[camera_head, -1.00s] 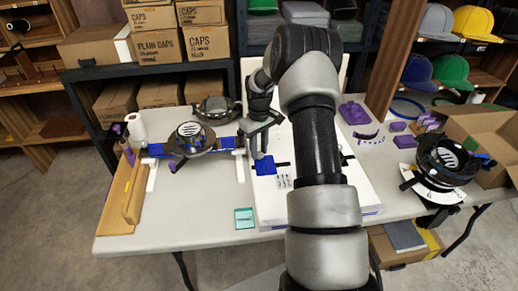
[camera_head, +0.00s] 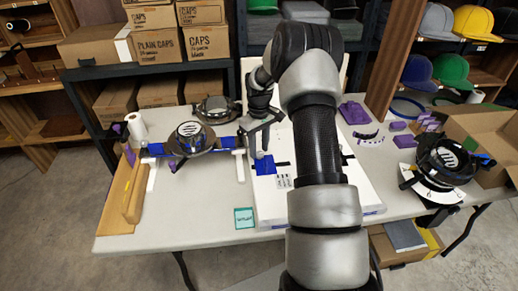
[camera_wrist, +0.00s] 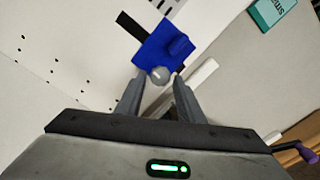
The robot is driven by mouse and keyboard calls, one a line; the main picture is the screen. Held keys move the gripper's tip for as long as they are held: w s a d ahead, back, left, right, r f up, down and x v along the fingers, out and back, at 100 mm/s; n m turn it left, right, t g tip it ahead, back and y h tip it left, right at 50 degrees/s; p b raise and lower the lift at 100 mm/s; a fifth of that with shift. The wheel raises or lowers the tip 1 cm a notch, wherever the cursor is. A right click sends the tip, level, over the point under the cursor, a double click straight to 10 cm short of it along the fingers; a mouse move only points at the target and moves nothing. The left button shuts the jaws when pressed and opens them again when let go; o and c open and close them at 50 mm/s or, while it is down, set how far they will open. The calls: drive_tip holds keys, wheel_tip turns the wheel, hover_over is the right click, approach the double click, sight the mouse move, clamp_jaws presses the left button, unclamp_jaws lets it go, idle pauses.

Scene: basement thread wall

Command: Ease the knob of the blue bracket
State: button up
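The blue bracket (camera_wrist: 163,45) lies on the white board (camera_head: 345,205); it also shows in the head view (camera_head: 265,166). Its knob (camera_wrist: 160,75) is a small round grey piece at the bracket's near edge in the wrist view. My gripper (camera_wrist: 159,77) is open, with one finger on each side of the knob. Gaps show between knob and fingers, and I cannot tell whether the tips are level with it. In the head view my gripper (camera_head: 260,144) is just behind the bracket, and my arm hides part of the board.
A teal card (camera_head: 244,218) lies on the table left of the board. A frame with blue clamps (camera_head: 190,145) stands further left. Purple parts (camera_head: 354,113) and a black ring-shaped fixture (camera_head: 445,160) are at the right. The table's front left is clear.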

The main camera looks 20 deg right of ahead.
wheel_tip(320, 180, up, 17)
drive_tip(key=p, duration=0.2)
drive_tip(key=shift+f, duration=0.15)
idle(0.3)
wheel_tip(320, 180, up, 11)
drive_tip(key=t, duration=0.1)
hover_over(259, 153)
drive_tip(key=s+a, duration=0.6)
drive_tip(key=s+a+r+m+t+h, duration=0.1)
drive_tip(key=s+a+r, duration=0.3)
drive_tip(key=s+r, duration=0.15)
drive_tip(key=s+a+m+t+y+p, duration=0.1)
drive_tip(key=s+a+t, duration=0.15)
drive_tip(key=s, duration=0.75)
drive_tip(key=s+a+m+t, duration=0.1)
drive_tip(key=s+a, duration=0.3)
drive_tip(key=s, duration=0.7)
wheel_tip(259, 153, up, 14)
drive_tip(key=p, duration=1.3)
drive_tip(key=shift+w+p, duration=0.2)
drive_tip(key=shift+p, duration=0.15)
